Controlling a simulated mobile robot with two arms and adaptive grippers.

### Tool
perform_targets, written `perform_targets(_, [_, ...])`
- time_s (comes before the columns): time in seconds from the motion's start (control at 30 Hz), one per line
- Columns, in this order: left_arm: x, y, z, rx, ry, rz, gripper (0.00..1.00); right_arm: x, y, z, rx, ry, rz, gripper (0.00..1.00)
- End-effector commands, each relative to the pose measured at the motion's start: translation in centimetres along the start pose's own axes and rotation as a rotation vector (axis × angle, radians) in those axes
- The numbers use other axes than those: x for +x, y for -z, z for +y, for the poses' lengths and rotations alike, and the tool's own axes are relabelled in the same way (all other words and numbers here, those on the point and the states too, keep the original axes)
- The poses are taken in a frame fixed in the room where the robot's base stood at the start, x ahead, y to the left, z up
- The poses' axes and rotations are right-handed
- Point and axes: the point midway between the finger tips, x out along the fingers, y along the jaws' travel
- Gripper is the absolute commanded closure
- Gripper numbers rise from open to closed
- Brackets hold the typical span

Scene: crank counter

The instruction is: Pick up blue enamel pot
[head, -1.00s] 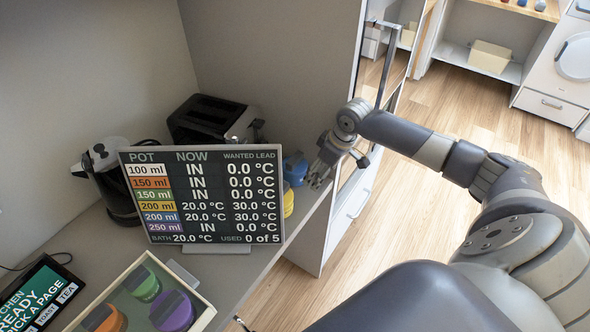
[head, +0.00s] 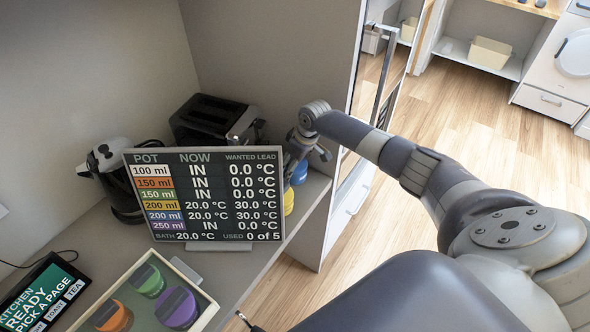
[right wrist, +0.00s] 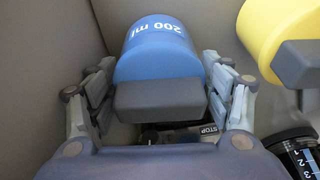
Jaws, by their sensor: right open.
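The blue enamel pot (right wrist: 160,55) is marked 200 ml and has a dark grey block handle (right wrist: 158,100). In the head view only a bit of the blue pot (head: 300,172) shows beside the board. My right gripper (right wrist: 160,95) is open, with one finger on each side of the pot's handle in the right wrist view. The fingers look apart from the handle. In the head view the right gripper (head: 293,152) is behind the board's right edge, partly hidden. My left gripper is not in view.
A yellow pot (right wrist: 275,30) with a dark handle stands right beside the blue one. A display board (head: 205,195) stands in front. A toaster (head: 213,120), a kettle (head: 115,180) and a tray (head: 199,322) of coloured pots share the counter. A tall cabinet is to the right.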

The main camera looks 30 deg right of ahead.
Motion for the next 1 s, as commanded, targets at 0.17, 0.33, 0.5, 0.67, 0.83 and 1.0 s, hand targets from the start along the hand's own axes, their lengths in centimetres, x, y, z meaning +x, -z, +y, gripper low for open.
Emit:
perform_targets(0.17, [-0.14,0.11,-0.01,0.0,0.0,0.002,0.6,1.12,0.01,-0.01,0.0,0.0,0.0,0.27])
perform_targets(0.33, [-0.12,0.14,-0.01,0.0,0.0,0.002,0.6,1.22,-0.01,0.0,-0.001,-0.001,0.0,0.27])
perform_targets(0.5, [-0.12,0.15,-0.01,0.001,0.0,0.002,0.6,1.21,-0.01,0.01,-0.001,-0.001,0.0,0.49])
perform_targets(0.67, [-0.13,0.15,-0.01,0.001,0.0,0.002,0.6,1.13,0.08,0.03,-0.001,-0.001,0.002,0.71])
perform_targets(0.83, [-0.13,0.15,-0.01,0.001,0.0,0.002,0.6,1.13,0.07,0.02,-0.001,-0.001,0.002,0.72])
perform_targets(1.0, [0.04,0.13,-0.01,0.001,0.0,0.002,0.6,0.87,0.18,0.06,-0.001,-0.001,0.004,0.72])
